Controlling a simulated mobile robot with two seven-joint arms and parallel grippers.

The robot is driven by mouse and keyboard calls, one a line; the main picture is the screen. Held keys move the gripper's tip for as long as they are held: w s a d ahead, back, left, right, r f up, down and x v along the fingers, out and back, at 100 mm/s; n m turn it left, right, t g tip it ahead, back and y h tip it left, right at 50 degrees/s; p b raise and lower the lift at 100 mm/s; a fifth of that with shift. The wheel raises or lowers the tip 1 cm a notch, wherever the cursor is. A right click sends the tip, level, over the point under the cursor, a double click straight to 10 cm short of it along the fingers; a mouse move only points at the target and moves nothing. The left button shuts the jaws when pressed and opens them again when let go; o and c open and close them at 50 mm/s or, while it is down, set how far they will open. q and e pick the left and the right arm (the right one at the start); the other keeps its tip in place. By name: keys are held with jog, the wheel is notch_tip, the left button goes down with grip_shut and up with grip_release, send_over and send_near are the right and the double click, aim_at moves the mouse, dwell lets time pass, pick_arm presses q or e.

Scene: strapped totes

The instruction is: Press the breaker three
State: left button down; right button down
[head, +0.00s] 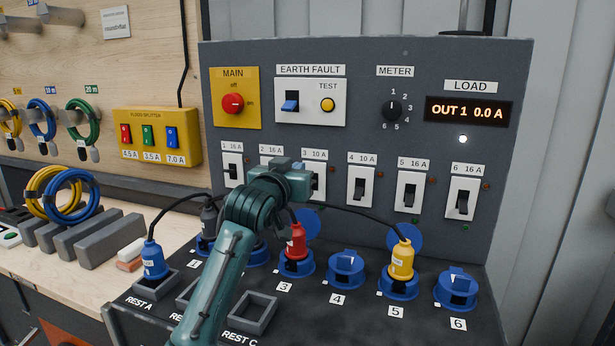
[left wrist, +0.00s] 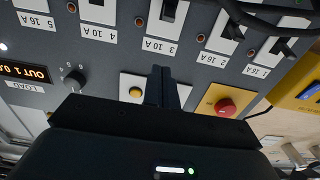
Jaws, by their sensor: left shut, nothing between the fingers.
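Breaker three (head: 320,186), labelled "3 10 A", is a white plate with a dark lever on the grey panel. My left arm partly hides it in the head view. In the left wrist view, which is upside down, its dark lever (left wrist: 170,10) shows at the top edge. My left gripper (head: 304,168) is in front of the panel by this breaker, shut and empty. In the left wrist view its fingers (left wrist: 162,80) are together and point toward the breaker three label. Contact with the lever cannot be made out. My right gripper is not in view.
Breaker four (head: 361,187) is just right of breaker three; breaker two is mostly hidden behind my arm. Below are sockets with a red plug (head: 297,242) and a yellow plug (head: 402,261). A dark cable runs from near my gripper to the yellow plug.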

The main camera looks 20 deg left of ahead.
pick_arm(q)
jog(key=w, duration=0.8)
jog(key=shift+w+d+p, duration=0.15)
jog(key=shift+d+p, duration=0.05)
jog(key=shift+p, duration=0.2)
jog(key=f, duration=0.1)
jog(key=s+f, duration=0.1)
jog(key=f, duration=0.1)
jog(key=shift+a, duration=0.1)
jog(key=shift+s+f, duration=0.15)
jog(key=shift+f, duration=0.25)
